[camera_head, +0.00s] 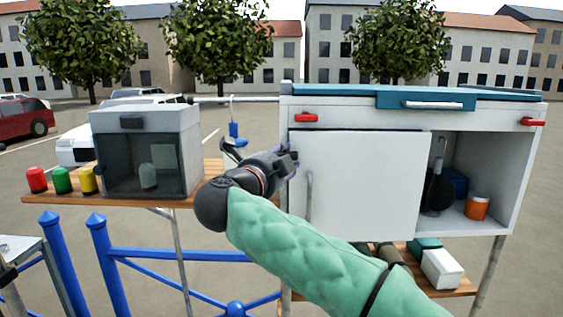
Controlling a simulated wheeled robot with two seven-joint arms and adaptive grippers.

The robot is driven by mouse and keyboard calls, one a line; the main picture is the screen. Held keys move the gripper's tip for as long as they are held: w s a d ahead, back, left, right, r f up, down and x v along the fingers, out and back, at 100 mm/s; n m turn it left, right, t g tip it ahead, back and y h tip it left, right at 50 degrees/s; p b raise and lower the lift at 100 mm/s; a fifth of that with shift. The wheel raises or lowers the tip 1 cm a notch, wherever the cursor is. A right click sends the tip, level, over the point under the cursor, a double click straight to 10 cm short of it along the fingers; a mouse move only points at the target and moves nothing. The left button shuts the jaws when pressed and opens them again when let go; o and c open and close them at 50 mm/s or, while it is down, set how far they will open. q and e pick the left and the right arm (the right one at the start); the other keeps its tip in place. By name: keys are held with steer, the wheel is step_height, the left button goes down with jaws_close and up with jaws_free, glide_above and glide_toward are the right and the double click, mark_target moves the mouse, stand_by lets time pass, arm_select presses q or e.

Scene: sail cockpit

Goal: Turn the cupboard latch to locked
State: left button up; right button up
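The white cupboard (360,185) stands right of centre with a teal-trimmed top. A red latch (307,118) sits at its upper left front, lying roughly level. A second red latch (532,121) sits at its upper right and looks slightly tilted. I cannot tell from the picture which latch position counts as locked. My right gripper (260,151), on the green-sleeved arm, is at the cupboard's left edge, below and left of the left latch. My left gripper is not in view.
A door panel covers the cupboard's left part; the right part is open, with an orange tin (477,207) inside. A grey glass-fronted box (145,150) and coloured cans stand on a wooden shelf at left. Blue railings (180,254) cross below. A white box (440,269) sits on the lower shelf.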

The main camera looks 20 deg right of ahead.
steer(key=shift+w+f, duration=0.1)
steer(key=shift+f, duration=0.05)
steer(key=v, duration=1.2)
steer(key=shift+d, duration=0.1)
